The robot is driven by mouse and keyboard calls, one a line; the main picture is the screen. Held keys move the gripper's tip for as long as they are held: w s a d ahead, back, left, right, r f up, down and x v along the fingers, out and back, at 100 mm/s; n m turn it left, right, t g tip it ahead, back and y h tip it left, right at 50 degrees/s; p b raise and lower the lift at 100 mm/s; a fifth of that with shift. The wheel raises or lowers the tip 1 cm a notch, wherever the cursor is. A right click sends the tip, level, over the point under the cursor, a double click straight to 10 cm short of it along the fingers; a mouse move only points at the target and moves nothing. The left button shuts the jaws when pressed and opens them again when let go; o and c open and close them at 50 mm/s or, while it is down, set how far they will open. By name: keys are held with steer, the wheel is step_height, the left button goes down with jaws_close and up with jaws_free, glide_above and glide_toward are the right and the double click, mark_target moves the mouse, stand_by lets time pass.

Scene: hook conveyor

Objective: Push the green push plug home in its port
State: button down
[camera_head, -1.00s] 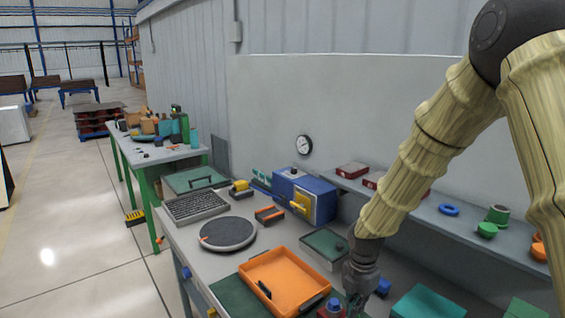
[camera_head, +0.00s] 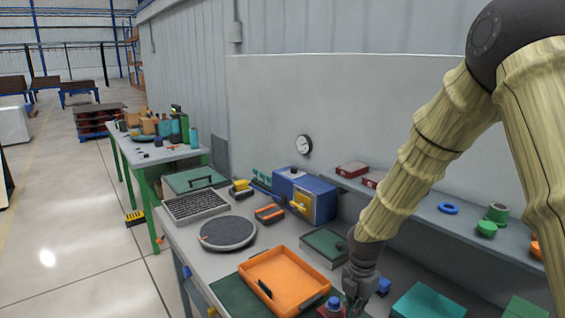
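My gripper (camera_head: 356,296) points down over the front of the workbench, to the right of the orange tray. Its fingertips are small and partly lost at the lower edge, so I cannot tell whether it is open or shut. A small blue-topped red item (camera_head: 334,303) is just left of it and a small blue piece (camera_head: 384,286) just right. I cannot pick out the green push plug or its port for certain. Two round green pieces, a flanged one (camera_head: 498,214) and a smaller one (camera_head: 487,229), sit on the wall shelf, away from my gripper.
An orange tray (camera_head: 308,258) lies left of my gripper, with a dark green box (camera_head: 325,240) behind. A teal box (camera_head: 428,300) stands to the right. A blue machine (camera_head: 313,196), a round dark disc (camera_head: 228,233) and a grey grid tray (camera_head: 196,206) are farther back.

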stand_by(0.3)
steer(key=shift+r+p, duration=3.15)
steer(key=shift+r, duration=0.4)
steer(key=shift+f, duration=0.1)
